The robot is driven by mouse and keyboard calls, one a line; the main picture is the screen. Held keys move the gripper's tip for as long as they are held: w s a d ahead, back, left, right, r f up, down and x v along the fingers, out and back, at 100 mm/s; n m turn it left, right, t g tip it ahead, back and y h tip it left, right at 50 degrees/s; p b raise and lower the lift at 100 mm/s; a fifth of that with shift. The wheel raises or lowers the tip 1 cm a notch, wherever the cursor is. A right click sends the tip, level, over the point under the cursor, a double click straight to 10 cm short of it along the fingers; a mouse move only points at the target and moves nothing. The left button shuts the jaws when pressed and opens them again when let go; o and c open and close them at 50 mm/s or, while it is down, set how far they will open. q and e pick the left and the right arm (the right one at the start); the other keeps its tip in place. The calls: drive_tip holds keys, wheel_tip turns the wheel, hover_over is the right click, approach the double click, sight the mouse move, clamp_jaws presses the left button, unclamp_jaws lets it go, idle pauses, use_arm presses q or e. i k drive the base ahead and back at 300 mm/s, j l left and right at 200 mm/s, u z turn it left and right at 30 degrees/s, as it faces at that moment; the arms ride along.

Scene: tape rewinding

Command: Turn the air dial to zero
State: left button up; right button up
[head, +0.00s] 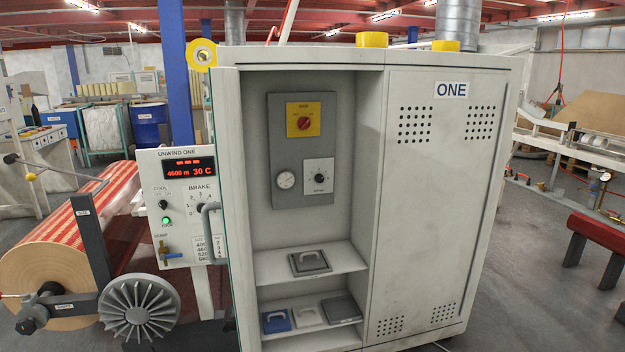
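The grey cabinet (445,210) marked ONE stands in the middle, and its left bay is open. Inside, a dark grey panel (305,229) is on the back wall. On its lower right is a white square plate with a black knob dial (319,177). Its label below is too small to read, so I cannot be sure it is the air dial or tell its exact setting. A round pressure gauge (286,180) sits left of it. Another dial, labelled BRAKE (200,207), is on the control box outside. Neither of my grippers shows.
A red rotary switch (304,123) on a yellow plate is above the dial. The open cabinet door (226,190) is seen edge-on at left, with a grey handle (209,220). Shelves below hold flat plates with handles (310,262). A striped roll (45,280) and ribbed wheel (139,308) stand left.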

sight(319, 178)
drive_tip(key=u, duration=0.75)
drive_tip(key=i+l+u, duration=0.15)
drive_tip(key=l+u, duration=0.3)
drive_tip(key=i+l+u, duration=0.1)
drive_tip(key=l+u, duration=0.2)
drive_tip(key=u, duration=0.15)
drive_tip(key=l+u, duration=0.35)
drive_tip(key=l, duration=0.55)
